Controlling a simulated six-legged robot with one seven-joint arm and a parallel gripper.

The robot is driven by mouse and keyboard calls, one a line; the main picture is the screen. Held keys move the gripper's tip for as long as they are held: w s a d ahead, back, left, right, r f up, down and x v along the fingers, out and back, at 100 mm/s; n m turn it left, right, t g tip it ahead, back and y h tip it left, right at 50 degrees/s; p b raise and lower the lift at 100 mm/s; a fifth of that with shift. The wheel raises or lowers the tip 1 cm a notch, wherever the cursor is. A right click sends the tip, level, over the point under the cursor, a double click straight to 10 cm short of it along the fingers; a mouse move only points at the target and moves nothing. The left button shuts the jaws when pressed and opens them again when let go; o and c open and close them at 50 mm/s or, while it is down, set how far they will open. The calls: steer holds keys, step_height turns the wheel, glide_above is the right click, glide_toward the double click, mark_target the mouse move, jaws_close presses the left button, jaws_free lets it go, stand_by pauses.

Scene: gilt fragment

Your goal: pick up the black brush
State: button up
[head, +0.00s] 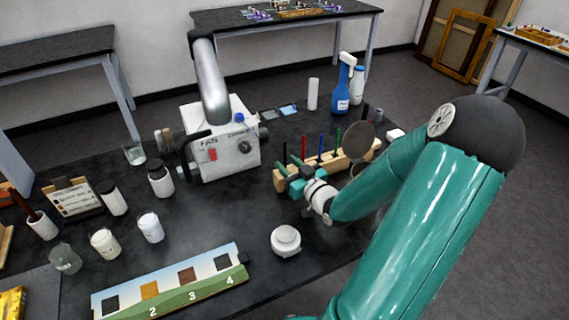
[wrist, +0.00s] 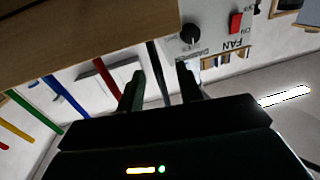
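The black brush (wrist: 157,75) is a thin dark stick. In the wrist view it runs between the two fingers of my gripper (wrist: 160,72), with a gap on each side. In the head view the black brush (head: 285,152) stands at the left end of a wooden holder (head: 352,170), its lower part hidden by my gripper (head: 288,174). My gripper is open, its fingers around the brush at the holder's left end. I cannot tell the exact depth between the fingers and the brush.
Red (head: 303,146), blue (head: 320,144) and green (head: 337,138) brushes stand in the same holder, right of the black one. A white fan box (head: 222,150) stands to the left. A round white jar (head: 286,240) sits in front. A blue spray bottle (head: 343,92) stands behind.

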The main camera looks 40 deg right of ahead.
steer(key=w, duration=0.4)
steer(key=shift+d+f, duration=0.1)
steer(key=shift+d, duration=0.2)
jaws_close()
step_height(320, 180, up, 10)
stand_by(0.8)
